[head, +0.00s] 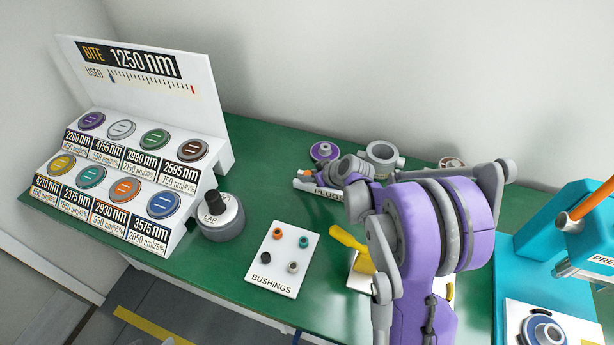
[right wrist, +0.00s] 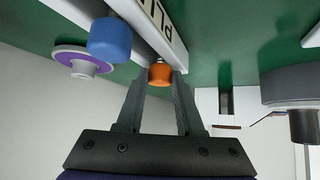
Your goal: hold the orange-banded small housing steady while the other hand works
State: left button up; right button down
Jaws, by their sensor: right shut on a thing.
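My right gripper (head: 322,174) reaches down to the left end of the white PLUGS holder (head: 306,185). In the right wrist view its fingertips (right wrist: 159,80) are shut on a small orange plug (right wrist: 160,74), right beside the holder (right wrist: 150,30). A blue plug (right wrist: 110,40) is next to it. I cannot make out an orange-banded small housing for certain. A grey ring-shaped housing (head: 382,157) and a purple-topped flanged part (head: 323,151) stand behind the holder; the purple part (right wrist: 82,60) also shows in the wrist view. My left gripper is not in view.
A bushings tray (head: 281,283), a grey LAP piece (head: 221,219) and a disc display stand (head: 128,175) are on the left of the green bench. A yellow-handled tool (head: 352,242) lies beside my right arm. A teal press (head: 548,240) stands on the right.

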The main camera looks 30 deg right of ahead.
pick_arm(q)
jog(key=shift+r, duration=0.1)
pick_arm(e)
jog(key=shift+r, duration=0.1)
jog(key=shift+r+p, duration=1.85)
jog(key=shift+r, duration=1.55)
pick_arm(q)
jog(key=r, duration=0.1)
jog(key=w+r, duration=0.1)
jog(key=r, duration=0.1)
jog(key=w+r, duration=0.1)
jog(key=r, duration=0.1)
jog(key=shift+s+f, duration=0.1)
pick_arm(e)
jog(key=s+a+f+m+h, duration=0.1)
jog(key=a+f+m, duration=0.1)
jog(key=a, duration=1.3)
jog(key=shift+s+a+f+h, duration=0.15)
jog(key=shift+s+f+h, duration=0.15)
jog(key=shift+f+h, duration=0.15)
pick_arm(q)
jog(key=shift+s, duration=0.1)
pick_arm(e)
jog(key=s, duration=0.3)
